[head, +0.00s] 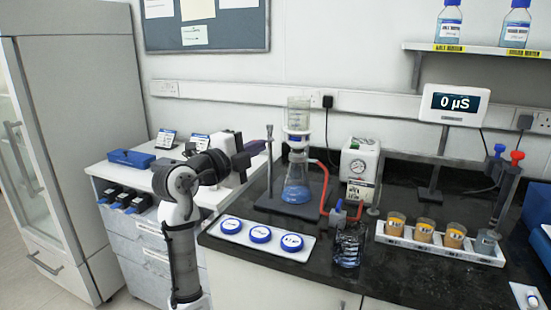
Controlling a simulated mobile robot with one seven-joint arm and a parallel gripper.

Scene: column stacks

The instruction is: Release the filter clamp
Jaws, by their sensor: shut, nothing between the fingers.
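The filter assembly stands on a dark base on the black bench, with a clear graduated funnel (298,117) on top and a flask (297,183) holding blue liquid below. The filter clamp (297,140) is at the joint between them, too small here to tell its state. My gripper (263,147) is to the left of this joint, at about its height in the picture. It is shut and empty, and appears apart from the assembly. Its fingers are small and dark, partly behind a thin upright rod (270,175).
A red hose (325,170) runs from the assembly toward a white pump with a gauge (360,160). Blue-lidded dishes (261,235) lie on a white tray in front. A display (455,104) reads 0 µS.

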